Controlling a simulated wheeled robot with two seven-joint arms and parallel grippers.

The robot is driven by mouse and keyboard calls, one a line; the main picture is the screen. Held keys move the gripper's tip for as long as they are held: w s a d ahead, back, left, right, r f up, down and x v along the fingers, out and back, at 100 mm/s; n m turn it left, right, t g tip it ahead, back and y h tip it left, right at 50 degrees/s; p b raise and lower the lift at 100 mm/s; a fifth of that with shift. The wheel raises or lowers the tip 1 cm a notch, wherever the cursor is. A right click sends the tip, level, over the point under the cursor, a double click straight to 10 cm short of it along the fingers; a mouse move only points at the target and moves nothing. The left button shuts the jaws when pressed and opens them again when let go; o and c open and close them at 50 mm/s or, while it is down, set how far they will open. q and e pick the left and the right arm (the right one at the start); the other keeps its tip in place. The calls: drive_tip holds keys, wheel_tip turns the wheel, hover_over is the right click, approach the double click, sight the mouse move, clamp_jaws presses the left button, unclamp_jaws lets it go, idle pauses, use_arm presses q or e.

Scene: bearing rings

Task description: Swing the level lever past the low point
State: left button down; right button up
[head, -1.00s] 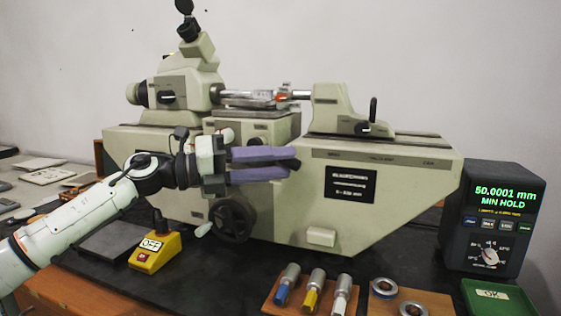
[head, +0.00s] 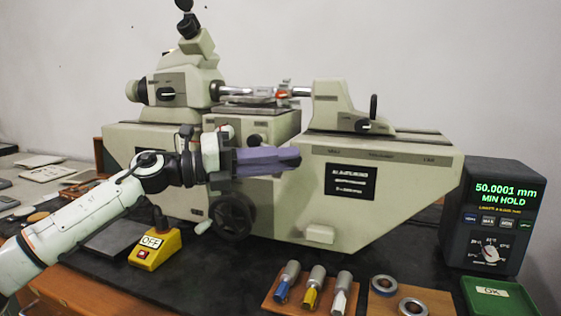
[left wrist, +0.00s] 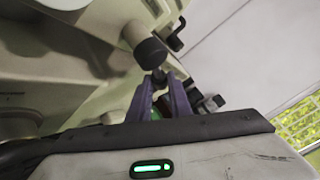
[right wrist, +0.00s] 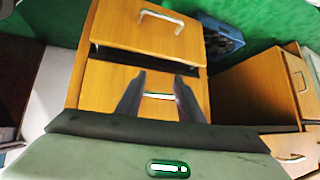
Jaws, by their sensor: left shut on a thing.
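My left gripper (head: 297,158), with purple fingers, is in front of the middle of the pale green measuring machine (head: 400,165). In the left wrist view its fingers close on a small dark knob (left wrist: 158,77), which looks like the end of the level lever. The fingers hide the lever in the head view. A larger black round knob (left wrist: 150,52) is just beyond it. The display (head: 505,195) reads 50.0001 mm MIN HOLD. My right gripper (right wrist: 160,80) is open and empty, facing wooden drawers, and is outside the head view.
A black handwheel (head: 232,216) is below the left gripper. A yellow OFF switch box (head: 156,250) stands in front of the machine. Several coloured-tipped tools, metal rings (head: 383,286) and a green OK tray (head: 495,298) are at the front right. Wooden drawers (right wrist: 150,40) face the right wrist.

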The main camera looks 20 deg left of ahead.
use_arm(q)
drive_tip(key=shift+d+r+n+t+h+b, duration=0.25)
drive_tip(key=shift+r+n+t+h+b, duration=0.2)
drive_tip(key=shift+n+h+b, duration=0.4)
wheel_tip(320, 180, up, 3)
drive_tip(key=n+t+h+b, duration=0.1)
drive_tip(key=n+t+b, duration=0.2)
drive_tip(key=n+t, duration=0.1)
drive_tip(key=shift+n+h, duration=0.25)
drive_tip(key=shift+h, duration=0.1)
drive_tip(key=shift+a+r+n+t+b, duration=0.15)
drive_tip(key=shift+r+n+t+b, duration=0.25)
drive_tip(key=shift+n+t, duration=0.5)
use_arm(e)
drive_tip(key=shift+s+a+f, duration=0.1)
drive_tip(key=shift+s+f, duration=0.1)
drive_tip(key=shift+f, duration=1.45)
use_arm(q)
drive_tip(key=shift+r, duration=0.15)
drive_tip(key=shift+t, duration=0.25)
use_arm(e)
drive_tip(key=shift+a+r, duration=0.1)
use_arm(q)
drive_tip(key=c, duration=1.6)
unclamp_jaws()
use_arm(e)
drive_tip(key=shift+w+r, duration=0.1)
drive_tip(key=shift+w, duration=0.15)
